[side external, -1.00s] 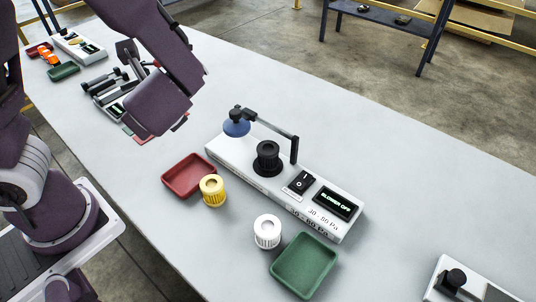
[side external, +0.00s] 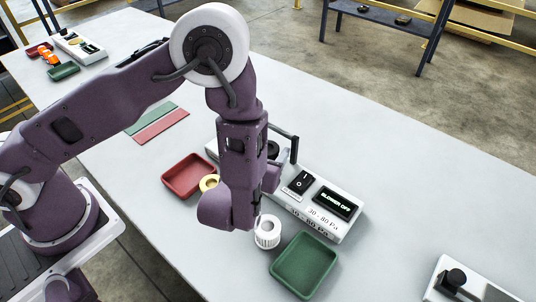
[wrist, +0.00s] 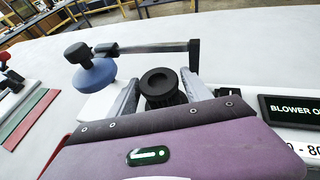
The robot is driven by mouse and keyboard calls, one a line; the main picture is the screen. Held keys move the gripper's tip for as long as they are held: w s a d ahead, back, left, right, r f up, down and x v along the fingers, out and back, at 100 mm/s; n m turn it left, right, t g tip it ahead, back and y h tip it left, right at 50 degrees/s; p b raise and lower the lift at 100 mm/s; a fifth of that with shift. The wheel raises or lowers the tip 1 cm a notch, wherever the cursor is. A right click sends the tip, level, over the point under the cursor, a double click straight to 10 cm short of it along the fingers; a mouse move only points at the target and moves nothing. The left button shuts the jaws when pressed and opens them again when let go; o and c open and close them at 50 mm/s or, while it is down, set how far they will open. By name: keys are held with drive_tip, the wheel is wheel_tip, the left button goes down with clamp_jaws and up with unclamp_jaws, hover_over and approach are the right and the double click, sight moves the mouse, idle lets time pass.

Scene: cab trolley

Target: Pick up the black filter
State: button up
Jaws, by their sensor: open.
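The black filter (wrist: 160,84) is a ribbed cylinder with a hollow top, standing upright on the white blower unit (side external: 345,226). In the side view only a sliver of the black filter (side external: 273,149) shows behind my arm. My gripper (wrist: 163,93) is open, with one grey finger on each side of the filter in the wrist view. I cannot tell whether the fingers touch it. In the side view my gripper (side external: 279,166) is low beside the filter, mostly hidden by my wrist.
A white filter (side external: 267,232), a partly hidden yellow filter (side external: 208,182), a red tray (side external: 186,176) and a green tray (side external: 304,265) are on the table. The unit's display reads "BLOWER OFF".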

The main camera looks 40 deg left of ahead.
drive_tip(key=shift+c, duration=0.5)
clamp_jaws()
